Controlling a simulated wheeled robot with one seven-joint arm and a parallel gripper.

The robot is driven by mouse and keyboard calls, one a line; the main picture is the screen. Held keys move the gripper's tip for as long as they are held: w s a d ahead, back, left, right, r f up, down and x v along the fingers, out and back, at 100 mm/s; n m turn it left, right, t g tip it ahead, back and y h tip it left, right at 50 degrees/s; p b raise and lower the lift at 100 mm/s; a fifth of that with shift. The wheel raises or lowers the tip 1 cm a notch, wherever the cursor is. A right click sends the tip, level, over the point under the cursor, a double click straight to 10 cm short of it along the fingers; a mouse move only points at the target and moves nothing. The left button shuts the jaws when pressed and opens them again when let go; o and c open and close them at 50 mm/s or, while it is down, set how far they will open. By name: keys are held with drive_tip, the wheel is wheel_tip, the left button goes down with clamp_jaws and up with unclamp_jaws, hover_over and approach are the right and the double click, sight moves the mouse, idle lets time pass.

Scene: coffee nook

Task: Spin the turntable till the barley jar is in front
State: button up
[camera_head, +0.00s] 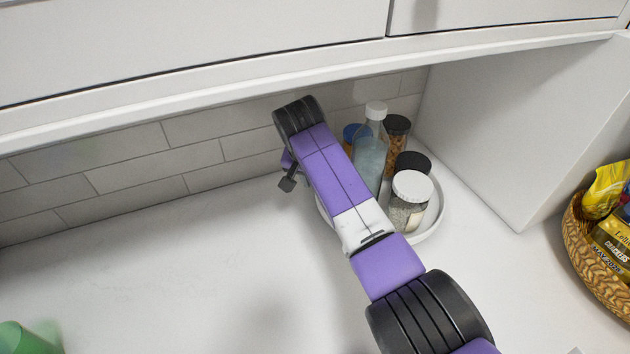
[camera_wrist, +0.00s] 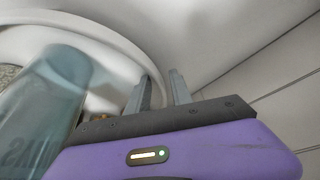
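The white turntable (camera_head: 434,226) stands at the back right of the counter, and its curved rim shows in the wrist view (camera_wrist: 115,38). It carries a white-lidded jar (camera_head: 408,207) at its front right, a black-lidded jar (camera_head: 414,160) behind that, another black-lidded jar (camera_head: 397,134) with tan contents, a blue-grey bottle (camera_head: 370,158) and a blue-lidded container (camera_head: 351,134). I cannot tell which is the barley jar. My gripper (camera_wrist: 160,90) is at the turntable's left side, fingers a little apart beside the rim; contact is unclear. My arm hides the turntable's left part.
A tiled wall (camera_head: 150,170) runs behind, with white cabinets (camera_head: 200,45) overhead and a white side panel (camera_head: 510,120) right of the turntable. A wicker basket (camera_head: 590,255) with packets stands far right. A green object (camera_head: 22,340) is at the lower left. The left counter is mostly clear.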

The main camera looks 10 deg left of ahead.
drive_tip(key=shift+r, duration=0.1)
drive_tip(key=v, duration=0.7)
drive_tip(key=shift+r+b, duration=0.25)
drive_tip(key=shift+b, duration=0.1)
drive_tip(key=shift+s, duration=0.2)
